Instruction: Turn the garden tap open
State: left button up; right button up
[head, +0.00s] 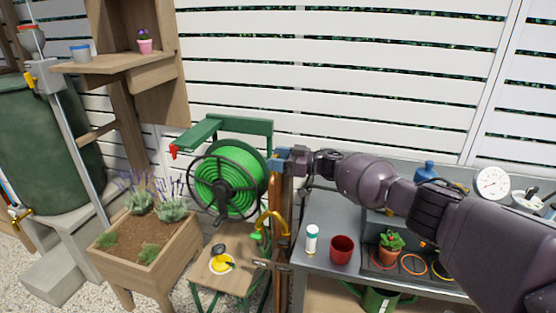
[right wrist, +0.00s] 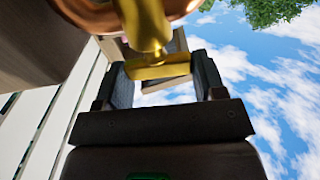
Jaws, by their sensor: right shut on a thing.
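In the right wrist view a brass tap handle (right wrist: 160,69), a T-shaped bar on a round stem, lies between the fingers of my right gripper (right wrist: 163,82). The gripper is shut on the bar. A copper-coloured round part shows above the stem. In the head view my right gripper (head: 283,159) is at the top of a wooden post (head: 281,225), right of the green hose reel, and hides the tap handle. A yellow curved spout (head: 271,216) shows lower on the post; its link to the tap is unclear. My left gripper is not in view.
The green hose reel (head: 229,186) stands just left of the post. A planter box (head: 165,258) with lavender is further left. The grey bench (head: 313,271) at right holds a red pot (head: 341,249), a white bottle (head: 312,239) and a potted plant (head: 390,244).

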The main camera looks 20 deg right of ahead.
jog(key=o, duration=0.8)
jog(key=shift+a, duration=0.1)
jog(key=shift+c, duration=0.2)
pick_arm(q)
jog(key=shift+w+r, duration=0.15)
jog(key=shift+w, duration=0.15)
pick_arm(e)
jog(key=shift+o, duration=0.8)
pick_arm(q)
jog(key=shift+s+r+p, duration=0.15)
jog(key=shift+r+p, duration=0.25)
pick_arm(e)
jog(key=v, duration=1)
jog(key=shift+s+d, duration=0.2)
jog(key=shift+d, duration=0.15)
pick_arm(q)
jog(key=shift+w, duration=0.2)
pick_arm(e)
jog(key=shift+f, duration=0.1)
